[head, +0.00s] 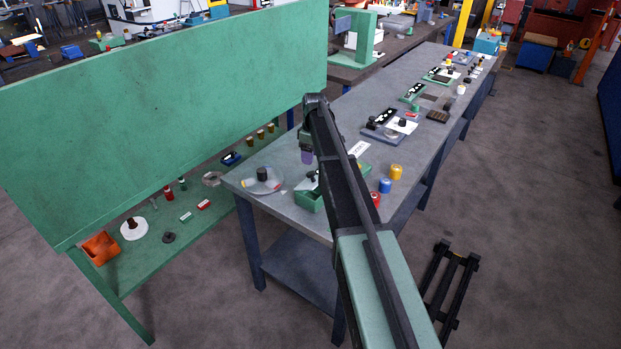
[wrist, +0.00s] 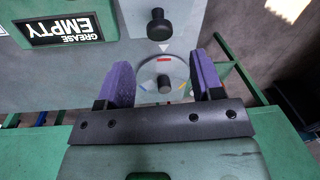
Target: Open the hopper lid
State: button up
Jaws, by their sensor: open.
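My gripper (wrist: 164,72) is open, with two purple fingers apart and nothing held between them. In the wrist view a round grey dial (wrist: 150,71) with red, yellow and blue marks and a small dark knob shows between and beyond the fingers. A larger black knob (wrist: 158,26) stands on the grey surface above it. In the head view my gripper (head: 306,153) hangs above the near end of the grey bench (head: 330,218), close to a green box (head: 309,202) partly behind my arm. I cannot tell which part is the hopper lid.
A tall green panel (head: 160,110) stands left of the bench. A black sign reading "GREASE EMPTY" (wrist: 57,26) shows in the wrist view. Several devices line the bench further back.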

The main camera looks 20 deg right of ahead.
aim_at(311, 172)
jog(key=f+b, duration=0.3)
jog(key=f, duration=0.2)
jog(key=f+b, duration=0.2)
jog(key=shift+s+a+f+b, duration=0.15)
jog(key=shift+s+a+b, duration=0.05)
jog(key=shift+s+b, duration=0.1)
